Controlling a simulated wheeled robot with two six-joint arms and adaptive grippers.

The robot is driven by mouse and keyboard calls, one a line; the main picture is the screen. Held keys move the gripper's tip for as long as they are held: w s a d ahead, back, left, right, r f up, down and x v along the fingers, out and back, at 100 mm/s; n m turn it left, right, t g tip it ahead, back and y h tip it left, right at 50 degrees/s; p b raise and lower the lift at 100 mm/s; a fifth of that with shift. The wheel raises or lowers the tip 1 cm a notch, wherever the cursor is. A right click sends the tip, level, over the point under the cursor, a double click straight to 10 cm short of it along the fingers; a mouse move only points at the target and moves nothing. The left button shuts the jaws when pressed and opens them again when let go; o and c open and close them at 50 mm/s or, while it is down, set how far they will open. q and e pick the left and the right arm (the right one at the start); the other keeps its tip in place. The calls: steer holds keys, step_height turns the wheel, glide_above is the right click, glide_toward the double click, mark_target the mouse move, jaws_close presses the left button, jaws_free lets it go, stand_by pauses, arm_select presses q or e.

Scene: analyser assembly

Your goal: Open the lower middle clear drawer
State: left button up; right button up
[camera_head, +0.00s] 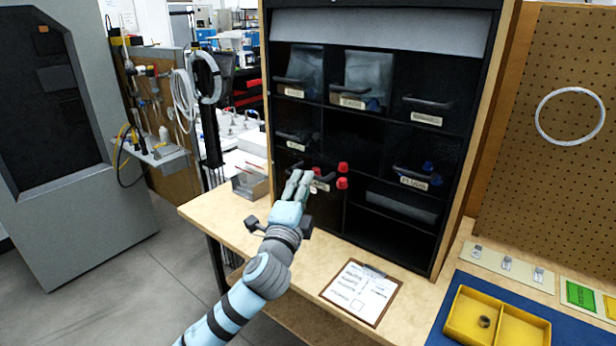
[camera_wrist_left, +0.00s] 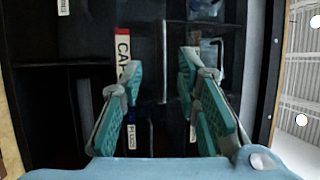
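A clear drawer with a dark bar handle, a pale label (camera_head: 320,186) and red caps (camera_head: 342,183) sits low in the black cabinet (camera_head: 448,200). My left gripper (camera_head: 300,180) is in front of this drawer, at the left part of its handle. In the left wrist view the two teal-padded fingers (camera_wrist_left: 160,95) are apart, with a dark vertical bar (camera_wrist_left: 164,60) showing beyond the gap. I see no grip on it. A red-and-white label (camera_wrist_left: 123,48) stands left of the bar. Part of the drawer front is hidden behind the gripper. My right gripper is not in view.
Other clear drawers with labels fill the cabinet, one with blue parts (camera_head: 428,167) to the right. A clipboard (camera_head: 361,292) lies on the wooden bench (camera_head: 235,210) before the cabinet. A yellow tray (camera_head: 470,316) is at the lower right. Bench around the clipboard is clear.

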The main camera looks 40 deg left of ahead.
arm_select(q)
steer(key=x, duration=0.5)
steer(key=shift+c, duration=0.2)
jaws_close()
steer(key=shift+d, duration=0.1)
